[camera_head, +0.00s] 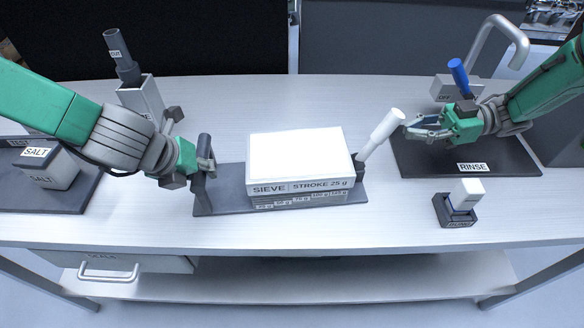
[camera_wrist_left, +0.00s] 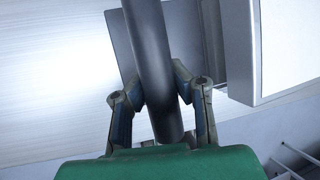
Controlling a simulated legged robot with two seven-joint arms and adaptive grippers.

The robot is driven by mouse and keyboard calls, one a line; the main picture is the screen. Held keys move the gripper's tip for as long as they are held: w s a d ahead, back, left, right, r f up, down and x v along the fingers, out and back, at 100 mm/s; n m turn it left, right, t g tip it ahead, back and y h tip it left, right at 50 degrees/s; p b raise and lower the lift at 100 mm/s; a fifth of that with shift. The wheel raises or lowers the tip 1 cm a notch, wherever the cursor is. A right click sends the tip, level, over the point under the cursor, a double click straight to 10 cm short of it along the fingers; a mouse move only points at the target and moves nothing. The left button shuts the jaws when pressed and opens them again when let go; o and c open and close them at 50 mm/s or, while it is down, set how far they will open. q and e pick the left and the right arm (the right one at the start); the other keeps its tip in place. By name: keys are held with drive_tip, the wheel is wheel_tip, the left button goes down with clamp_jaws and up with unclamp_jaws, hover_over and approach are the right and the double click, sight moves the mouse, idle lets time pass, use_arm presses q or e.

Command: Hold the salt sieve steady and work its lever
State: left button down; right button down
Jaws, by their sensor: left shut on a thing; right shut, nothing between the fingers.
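The salt sieve (camera_head: 300,165) is a white box labelled "SIEVE" and "STROKE 25 g" on a dark base (camera_head: 232,188) at mid-table. A dark upright handle (camera_head: 203,146) stands at the base's left end. My left gripper (camera_head: 205,166) is shut on this handle; in the left wrist view the fingers (camera_wrist_left: 160,95) close around the dark post (camera_wrist_left: 148,50). The lever (camera_head: 380,133), with a white grip, rises from the sieve's right end and leans right. My right gripper (camera_head: 410,128) is shut and empty, close to the right of the lever's grip. I cannot tell whether it touches the grip.
A "SALT" block (camera_head: 52,167) sits on a dark tray at far left, beside a grey device (camera_head: 141,97). A "RINSE" mat (camera_head: 415,158) with a tap (camera_head: 497,30) and blue lever (camera_head: 459,76) lies at right. A small white-topped block (camera_head: 467,192) stands in front. The front table strip is clear.

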idle(0.4)
use_arm(q)
drive_tip(key=c, duration=1.4)
unclamp_jaws()
